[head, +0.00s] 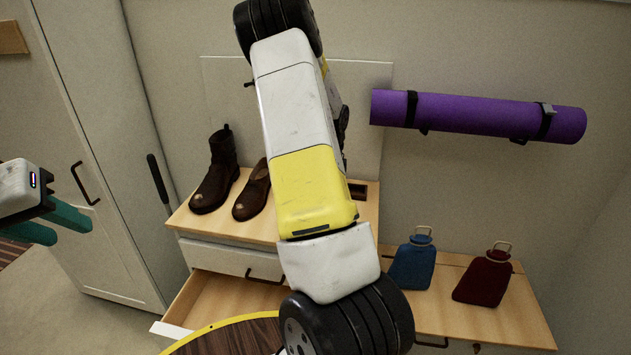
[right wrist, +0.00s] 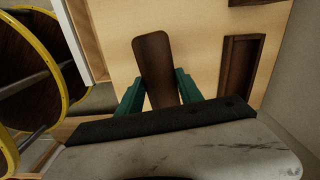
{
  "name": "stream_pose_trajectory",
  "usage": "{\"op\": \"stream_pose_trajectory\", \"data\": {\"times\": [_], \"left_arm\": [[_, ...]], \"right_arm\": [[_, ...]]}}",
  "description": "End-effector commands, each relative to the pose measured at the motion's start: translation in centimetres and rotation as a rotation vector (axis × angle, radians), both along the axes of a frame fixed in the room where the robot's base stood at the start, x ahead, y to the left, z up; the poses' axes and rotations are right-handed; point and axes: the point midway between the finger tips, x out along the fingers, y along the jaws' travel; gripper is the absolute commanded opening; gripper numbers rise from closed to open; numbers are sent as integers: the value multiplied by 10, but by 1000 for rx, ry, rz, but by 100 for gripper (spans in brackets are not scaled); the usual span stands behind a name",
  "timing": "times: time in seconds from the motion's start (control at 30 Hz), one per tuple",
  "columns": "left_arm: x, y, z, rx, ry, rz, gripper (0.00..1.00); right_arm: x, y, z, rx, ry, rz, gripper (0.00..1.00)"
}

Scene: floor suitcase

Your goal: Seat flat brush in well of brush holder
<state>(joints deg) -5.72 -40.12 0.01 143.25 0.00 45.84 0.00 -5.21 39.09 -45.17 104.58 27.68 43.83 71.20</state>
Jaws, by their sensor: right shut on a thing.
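The flat brush (right wrist: 155,62), a brown flat piece with a rounded end, is between the teal fingers of my right gripper (right wrist: 158,92) in the right wrist view. The gripper is shut on it, above the light wooden top. The brush holder (right wrist: 241,70) is a dark brown rectangular block with a recessed well, to the right of the brush and apart from it. In the head view, part of the holder (head: 372,193) shows beside my right arm, which hides the right gripper and brush. My left gripper (head: 48,222) is open and empty at the left edge.
Brown boots (head: 217,175) stand on the cabinet top (head: 232,224), left of my arm. A drawer (head: 222,298) below is open. A purple mat roll (head: 478,117) hangs on the wall.

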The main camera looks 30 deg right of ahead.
Motion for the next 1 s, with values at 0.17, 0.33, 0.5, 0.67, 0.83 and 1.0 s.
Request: {"op": "stream_pose_trajectory", "data": {"times": [0.17, 0.33, 0.5, 0.67, 0.83, 1.0], "left_arm": [[0, 0, 0, 0, 0, 0, 36], [0, 0, 0, 0, 0, 0, 36], [0, 0, 0, 0, 0, 0, 36], [0, 0, 0, 0, 0, 0, 36], [0, 0, 0, 0, 0, 0, 36], [0, 0, 0, 0, 0, 0, 36]], "right_arm": [[6, -13, 4, 0, 0, -120, 0], [25, -39, 0, -2, 2, -136, 0], [54, -75, -4, -4, 1, -133, 0], [78, -103, -8, -2, 0, -132, 0], [96, -124, -10, -2, 1, -130, 0], [102, -131, -10, 1, 1, -131, 0]]}}
